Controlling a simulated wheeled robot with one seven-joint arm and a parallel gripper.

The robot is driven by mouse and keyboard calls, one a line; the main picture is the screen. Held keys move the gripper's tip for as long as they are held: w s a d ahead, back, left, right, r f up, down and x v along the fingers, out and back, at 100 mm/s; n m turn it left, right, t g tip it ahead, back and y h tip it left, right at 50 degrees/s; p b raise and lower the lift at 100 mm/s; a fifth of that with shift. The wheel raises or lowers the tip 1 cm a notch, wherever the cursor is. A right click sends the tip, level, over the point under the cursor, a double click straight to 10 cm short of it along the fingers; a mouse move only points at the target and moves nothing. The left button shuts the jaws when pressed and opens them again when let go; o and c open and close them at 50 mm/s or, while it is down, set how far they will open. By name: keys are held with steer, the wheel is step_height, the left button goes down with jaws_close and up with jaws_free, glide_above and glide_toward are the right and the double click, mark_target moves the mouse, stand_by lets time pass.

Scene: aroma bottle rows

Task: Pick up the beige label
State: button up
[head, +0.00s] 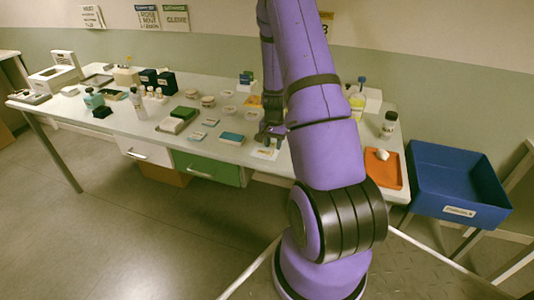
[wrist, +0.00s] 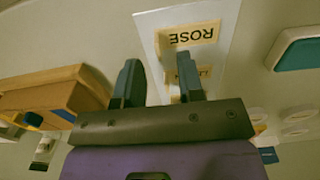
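Beige labels lie on a white tray in the wrist view. One label (wrist: 194,34) reads ROSE, upside down, and lies beyond the fingertips. A second label (wrist: 188,72) is partly hidden by the right finger, and a third shows only slightly lower down. The white tray (wrist: 218,65) also shows small in the head view (head: 264,154), near the table's front edge. My gripper (wrist: 158,58) is open, with nothing seen between its fingers. It is over the tray's left side; its exact height is unclear. In the head view my gripper (head: 269,136) is low over the table.
A yellow-orange block (wrist: 45,95) is close left of my gripper in the wrist view. A teal-and-white box (wrist: 297,52) is to the right. In the head view, bottles and boxes crowd the table's left; an orange tray (head: 382,178) and blue bin (head: 450,190) are right.

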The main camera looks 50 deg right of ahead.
steer(key=shift+f, duration=1.2)
jaws_close()
steer(key=shift+r, duration=0.15)
